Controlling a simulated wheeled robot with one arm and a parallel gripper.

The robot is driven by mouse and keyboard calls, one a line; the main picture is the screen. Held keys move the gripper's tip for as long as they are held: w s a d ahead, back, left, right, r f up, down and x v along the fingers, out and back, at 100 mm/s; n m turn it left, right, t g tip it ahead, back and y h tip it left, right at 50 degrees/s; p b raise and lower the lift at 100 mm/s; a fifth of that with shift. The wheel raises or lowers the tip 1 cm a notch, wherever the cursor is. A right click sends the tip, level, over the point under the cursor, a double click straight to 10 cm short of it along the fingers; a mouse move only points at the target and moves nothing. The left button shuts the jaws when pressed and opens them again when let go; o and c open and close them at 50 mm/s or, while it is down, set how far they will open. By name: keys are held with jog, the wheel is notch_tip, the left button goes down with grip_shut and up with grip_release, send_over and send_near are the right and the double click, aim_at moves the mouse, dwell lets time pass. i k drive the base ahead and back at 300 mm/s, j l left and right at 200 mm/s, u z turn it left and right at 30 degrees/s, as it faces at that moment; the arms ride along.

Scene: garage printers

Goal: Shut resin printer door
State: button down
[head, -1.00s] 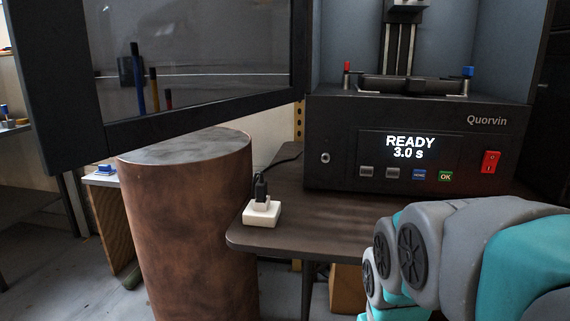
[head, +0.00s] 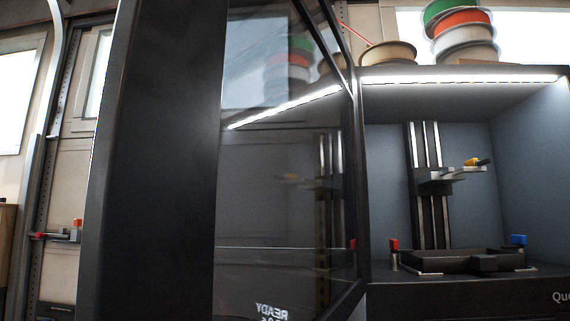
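The resin printer (head: 455,296) fills the right of the head view, its lit chamber facing me. Its door (head: 165,170) stands wide open, swung out to the left on hinges at the chamber's left edge. The door has a thick dark frame and a glass pane (head: 275,190) that reflects the chamber and the display. Inside the chamber are a vertical rail (head: 431,215), a build arm (head: 450,175) and a dark tray (head: 465,262). My gripper is not in this view, so its place relative to the door is hidden.
Filament spools (head: 463,30), green, orange and white, are stacked on top of the printer, with a beige spool (head: 388,52) beside them. A small clamp-like item (head: 58,236) shows at the far left. The lower printer front and the table are out of frame.

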aim_at(226, 182)
jog(key=j+z, duration=0.2)
jog(key=j, duration=0.25)
jog(key=k+j+z, duration=0.15)
jog(key=j, duration=0.3)
jog(key=k+j+z, duration=0.2)
jog(key=j, duration=0.25)
jog(key=i+j, duration=0.05)
jog(key=i, duration=0.05)
